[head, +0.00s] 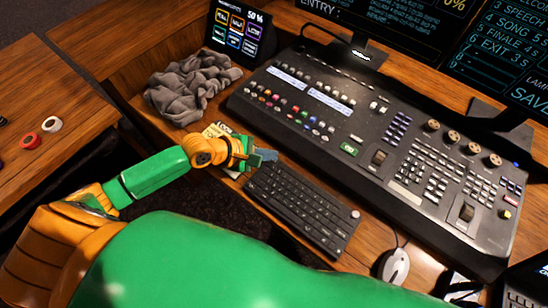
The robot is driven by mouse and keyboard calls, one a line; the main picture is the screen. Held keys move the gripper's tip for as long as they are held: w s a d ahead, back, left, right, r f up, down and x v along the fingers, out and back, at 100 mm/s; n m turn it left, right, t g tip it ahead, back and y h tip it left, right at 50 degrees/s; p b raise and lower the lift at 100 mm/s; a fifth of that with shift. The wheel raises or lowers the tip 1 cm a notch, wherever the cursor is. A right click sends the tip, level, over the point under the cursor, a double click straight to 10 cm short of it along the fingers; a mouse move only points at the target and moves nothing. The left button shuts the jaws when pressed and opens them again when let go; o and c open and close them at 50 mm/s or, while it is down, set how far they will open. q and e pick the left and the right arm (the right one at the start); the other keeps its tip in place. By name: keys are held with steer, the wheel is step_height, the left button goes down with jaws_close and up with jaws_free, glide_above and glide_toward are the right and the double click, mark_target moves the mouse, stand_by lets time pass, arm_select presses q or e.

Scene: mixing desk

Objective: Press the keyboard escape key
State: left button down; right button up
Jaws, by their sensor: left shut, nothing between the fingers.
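A black keyboard (302,208) lies on the wooden desk in front of the mixing console, angled from upper left to lower right. My left gripper (262,158) is shut and empty at the keyboard's upper-left corner. Its fingertips are over or very near that corner. The escape key is too small to make out and may be hidden by the fingers. I cannot tell whether the fingers touch a key. My right gripper is not in view.
The large mixing console (385,145) stands right behind the keyboard. A grey crumpled cloth (190,85) and a small screen (237,32) are at the upper left. A mouse (394,266) lies right of the keyboard. Tape rolls (52,124) lie on the left table.

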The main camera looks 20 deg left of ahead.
arm_select(q)
steer(key=shift+f, duration=0.3)
steer(key=shift+r, duration=0.1)
stand_by(0.5)
steer(key=shift+r+p, duration=0.65)
steer(key=shift+p, duration=0.45)
step_height(320, 180, up, 5)
steer(key=p, duration=0.6)
